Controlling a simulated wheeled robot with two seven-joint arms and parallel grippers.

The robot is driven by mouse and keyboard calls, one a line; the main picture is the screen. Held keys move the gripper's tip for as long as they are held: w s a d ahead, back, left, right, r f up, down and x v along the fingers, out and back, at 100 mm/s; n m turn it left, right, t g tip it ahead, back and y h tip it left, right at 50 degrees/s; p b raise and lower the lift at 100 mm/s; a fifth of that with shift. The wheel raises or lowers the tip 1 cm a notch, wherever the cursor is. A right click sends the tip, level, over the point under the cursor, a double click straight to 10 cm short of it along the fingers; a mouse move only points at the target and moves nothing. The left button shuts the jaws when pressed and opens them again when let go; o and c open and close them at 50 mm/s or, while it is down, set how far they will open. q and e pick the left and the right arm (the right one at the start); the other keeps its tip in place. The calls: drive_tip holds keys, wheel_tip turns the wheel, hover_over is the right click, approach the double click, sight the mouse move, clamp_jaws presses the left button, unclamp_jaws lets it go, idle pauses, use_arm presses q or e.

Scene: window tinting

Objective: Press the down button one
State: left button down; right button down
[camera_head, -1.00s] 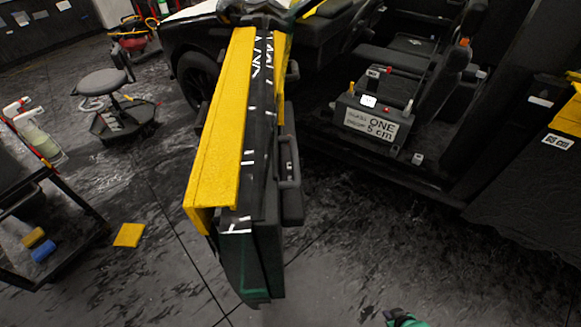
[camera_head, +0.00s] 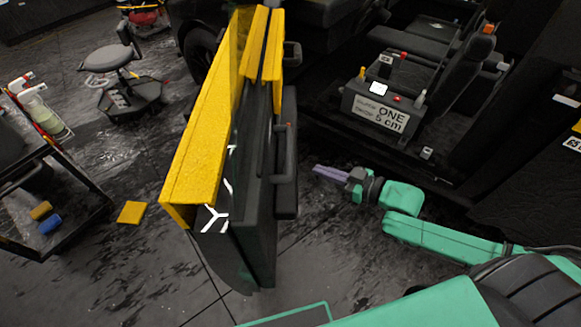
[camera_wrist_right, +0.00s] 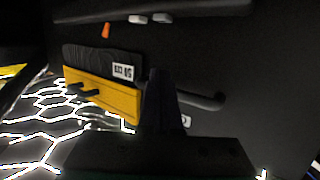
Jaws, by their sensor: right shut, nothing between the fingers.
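My right gripper (camera_head: 331,173) is shut and empty, its thin purple-grey fingers pointing left toward the dark car door (camera_head: 258,225), with a visible gap between them. In the right wrist view the dark fingers (camera_wrist_right: 160,100) stand together in front of a dark panel. Two small pale switch-like pieces, left (camera_wrist_right: 137,18) and right (camera_wrist_right: 162,17), and an orange tab (camera_wrist_right: 106,30) show along that panel's upper part. A small orange spot (camera_head: 289,125) shows on the door above its handle (camera_head: 290,160). I cannot read any button as "down". My left gripper is not in view.
Yellow strips (camera_head: 205,135) cover the door's top edge. A box (camera_head: 385,100) marked "ONE 5 cm", with a pale screen and red knob, sits in the car. A cart (camera_head: 60,205) and stool (camera_head: 112,62) stand left.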

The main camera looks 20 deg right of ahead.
drive_tip(key=b, duration=0.1)
hover_over(294, 175)
wheel_tip(294, 175, down, 2)
drive_tip(key=shift+s+f, duration=0.1)
drive_tip(key=shift+f, duration=0.05)
wheel_tip(294, 175, down, 3)
drive_tip(key=shift+a+b, duration=0.1)
drive_tip(key=shift+b, duration=0.2)
drive_tip(key=shift+f, duration=0.6)
